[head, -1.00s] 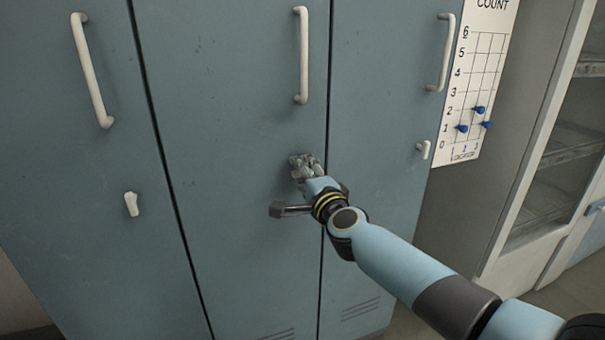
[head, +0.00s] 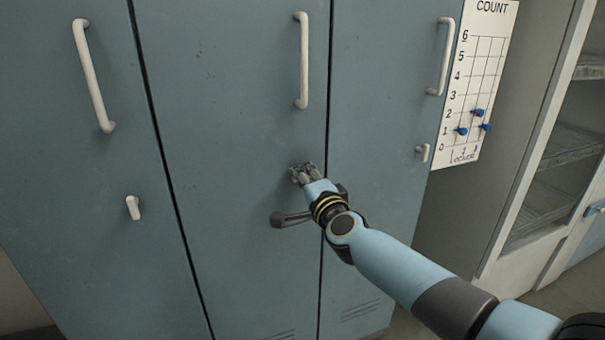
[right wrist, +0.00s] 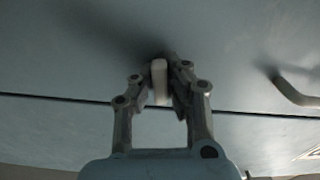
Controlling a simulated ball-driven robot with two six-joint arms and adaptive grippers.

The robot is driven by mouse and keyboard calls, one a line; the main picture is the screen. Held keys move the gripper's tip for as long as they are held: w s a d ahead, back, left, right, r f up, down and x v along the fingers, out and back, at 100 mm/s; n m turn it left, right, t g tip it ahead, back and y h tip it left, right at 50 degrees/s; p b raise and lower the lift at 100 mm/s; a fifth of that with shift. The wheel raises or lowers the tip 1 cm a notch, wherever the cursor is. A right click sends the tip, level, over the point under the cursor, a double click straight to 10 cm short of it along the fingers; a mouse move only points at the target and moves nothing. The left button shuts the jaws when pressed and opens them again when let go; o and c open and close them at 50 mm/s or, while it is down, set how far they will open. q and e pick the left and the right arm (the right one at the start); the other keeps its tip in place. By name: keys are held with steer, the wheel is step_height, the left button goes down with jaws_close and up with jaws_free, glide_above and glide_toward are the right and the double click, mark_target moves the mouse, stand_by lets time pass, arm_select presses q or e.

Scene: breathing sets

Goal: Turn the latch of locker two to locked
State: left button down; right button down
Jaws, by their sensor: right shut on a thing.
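The middle locker door, locker two (head: 230,130), is closed in the head view. My right gripper (head: 302,172) reaches its lower right part, close to the seam with the right door. In the right wrist view the gripper (right wrist: 161,76) is shut on a small pale latch (right wrist: 159,82), one finger on each side. My left gripper is out of view.
The left door has an upright, slightly tilted latch (head: 132,207); the right door has another latch (head: 423,152). White handles, such as the middle one (head: 301,60), stick out above. A count chart (head: 478,80) with blue pegs hangs at the right. A glass-fronted cabinet (head: 560,160) stands beyond.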

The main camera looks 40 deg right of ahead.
steer(key=n+p, duration=0.2)
steer(key=n, duration=0.2)
steer(key=shift+r+n, duration=0.1)
steer(key=shift+n, duration=0.2)
steer(key=n+p, duration=0.3)
steer(key=n, duration=0.1)
steer(key=shift+n, duration=0.3)
steer(key=n+p, duration=0.2)
steer(key=n, duration=0.2)
steer(key=shift+n+p, duration=0.75)
steer(key=shift+n, duration=0.95)
steer(key=c, duration=1.3)
jaws_free()
steer(key=shift+s, duration=0.15)
